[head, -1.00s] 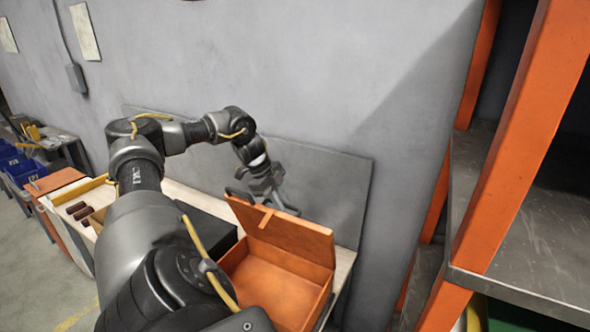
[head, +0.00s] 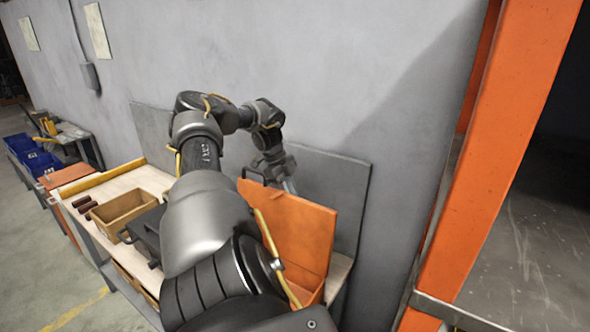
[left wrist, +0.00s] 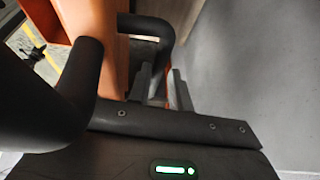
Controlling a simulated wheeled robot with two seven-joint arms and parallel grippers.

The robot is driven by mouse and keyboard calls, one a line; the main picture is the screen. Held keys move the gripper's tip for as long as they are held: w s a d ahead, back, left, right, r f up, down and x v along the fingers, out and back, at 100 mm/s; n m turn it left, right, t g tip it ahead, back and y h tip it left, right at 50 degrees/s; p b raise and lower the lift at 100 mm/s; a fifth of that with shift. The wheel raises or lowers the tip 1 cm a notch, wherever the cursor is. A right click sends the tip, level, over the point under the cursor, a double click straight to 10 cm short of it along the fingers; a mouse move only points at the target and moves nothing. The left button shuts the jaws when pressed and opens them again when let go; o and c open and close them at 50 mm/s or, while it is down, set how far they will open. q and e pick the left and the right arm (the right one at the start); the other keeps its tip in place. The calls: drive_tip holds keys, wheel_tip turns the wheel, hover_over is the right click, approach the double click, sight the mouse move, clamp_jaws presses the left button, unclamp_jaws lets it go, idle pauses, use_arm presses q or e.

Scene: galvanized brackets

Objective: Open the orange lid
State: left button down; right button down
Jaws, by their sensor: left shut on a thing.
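The orange lid (head: 290,228) stands raised, close to upright, at the back of its orange box (head: 313,287). Most of the box is hidden behind my left arm. My left gripper (head: 279,178) is at the lid's top edge, on the wall side. In the left wrist view the fingers (left wrist: 167,90) are close together, with a thin orange-red strip between them. Orange surface of the lid (left wrist: 100,35) shows to their left. A dark bent bar (left wrist: 150,25) is just beyond the fingers; what it belongs to is unclear. My right gripper is out of view.
A grey panel (head: 335,190) stands against the wall behind the lid. An open wooden tray (head: 123,212) and dark cylinders (head: 82,203) are on the bench at left. An orange shelf post (head: 500,150) rises at right. Blue bins (head: 38,160) are far left.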

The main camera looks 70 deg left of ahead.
use_arm(q)
drive_tip(key=shift+w+f, duration=0.3)
drive_tip(key=shift+f, duration=0.1)
drive_tip(key=c, duration=1.6)
unclamp_jaws()
drive_tip(key=shift+o, duration=0.7)
drive_tip(key=shift+w+a+f, duration=0.1)
drive_tip(key=shift+a+f, duration=0.05)
drive_tip(key=shift+f, duration=0.05)
drive_tip(key=a+b+v, duration=0.1)
drive_tip(key=v, duration=0.9)
drive_tip(key=shift+w, duration=0.35)
drive_tip(key=shift+a, duration=0.1)
